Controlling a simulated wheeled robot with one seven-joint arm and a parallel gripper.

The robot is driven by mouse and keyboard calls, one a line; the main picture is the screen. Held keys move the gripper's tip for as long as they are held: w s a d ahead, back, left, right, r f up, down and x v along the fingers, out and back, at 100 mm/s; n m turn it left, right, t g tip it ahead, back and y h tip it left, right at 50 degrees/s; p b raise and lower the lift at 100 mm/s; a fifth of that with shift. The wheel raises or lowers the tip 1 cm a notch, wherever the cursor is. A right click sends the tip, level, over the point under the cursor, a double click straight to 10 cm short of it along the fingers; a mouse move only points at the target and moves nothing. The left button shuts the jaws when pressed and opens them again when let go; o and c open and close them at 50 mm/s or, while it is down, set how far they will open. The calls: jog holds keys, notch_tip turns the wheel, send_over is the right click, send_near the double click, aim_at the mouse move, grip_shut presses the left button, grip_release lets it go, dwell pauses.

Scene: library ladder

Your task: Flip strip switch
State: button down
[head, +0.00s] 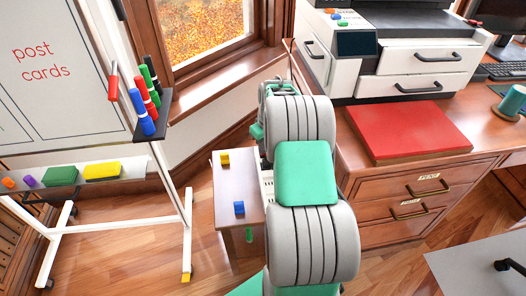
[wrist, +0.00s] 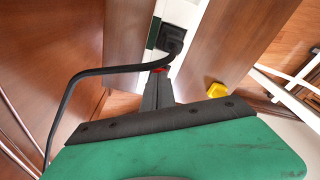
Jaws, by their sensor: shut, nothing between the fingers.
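In the wrist view, a white power strip (wrist: 190,15) runs between brown wooden surfaces, with a black plug (wrist: 172,36) in it and a black cable looping off to the left. A small red switch (wrist: 159,70) shows on the strip, right at the tips of my gripper (wrist: 157,82). My gripper's dark fingers are shut together with nothing between them. The fingers partly cover the strip, and I cannot tell whether they touch the switch. In the head view, a short piece of the strip (head: 267,185) shows beside my arm, which hides the rest.
A small wooden stand (head: 229,183) carries a yellow block (head: 224,159) and a blue block (head: 239,207). The desk (head: 369,184) with a red board (head: 405,130) and a printer (head: 420,65) stands right. A whiteboard frame (head: 170,185) stands left.

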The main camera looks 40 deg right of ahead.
notch_tip(320, 180, up, 7)
jog(key=p, duration=0.5)
dwell(0.3)
